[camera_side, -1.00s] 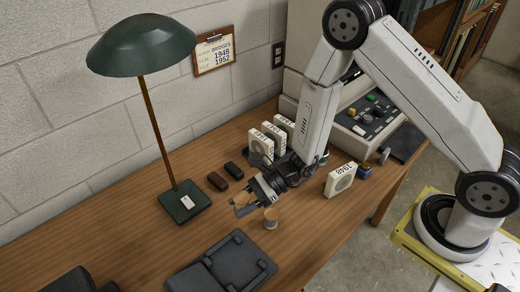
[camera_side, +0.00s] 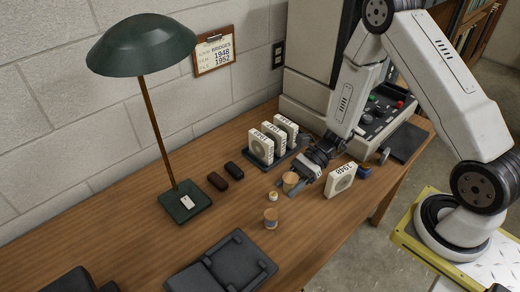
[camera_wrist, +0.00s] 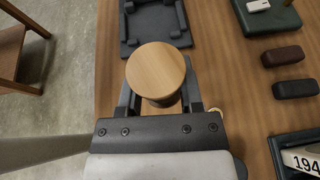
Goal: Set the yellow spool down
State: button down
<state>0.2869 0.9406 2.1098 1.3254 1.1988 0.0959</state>
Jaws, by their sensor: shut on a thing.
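My gripper (camera_side: 292,185) is shut on a spool (camera_side: 290,178) with a tan, wood-like round top. The wrist view shows my gripper (camera_wrist: 158,95) with its fingers on both sides of the spool (camera_wrist: 156,70), which is upright with its top facing the camera. The top hides the spool's body there, so I cannot tell its yellow colour, nor whether its base touches the table (camera_side: 225,240).
A dark rack (camera_side: 268,165) with several white reel boxes is left of my gripper. A white box marked 1948 (camera_side: 340,180) stands close on its right. A blue item (camera_side: 363,171), a green lamp (camera_side: 186,203) and a black case (camera_side: 222,270) are around.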

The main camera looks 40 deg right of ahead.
jog(key=w+a+f, duration=0.2)
jog(key=w+f, duration=0.2)
jog(key=w, duration=0.5)
send_over(248, 196)
jog(key=s, duration=0.1)
jog(key=f, duration=0.4)
jog(key=shift+s+f, duration=0.2)
jog(key=shift+w+f, duration=0.5)
jog(key=shift+f, duration=0.1)
jog(key=shift+w+f, duration=0.15)
jog(key=shift+f, duration=1.55)
jog(key=shift+f, duration=0.15)
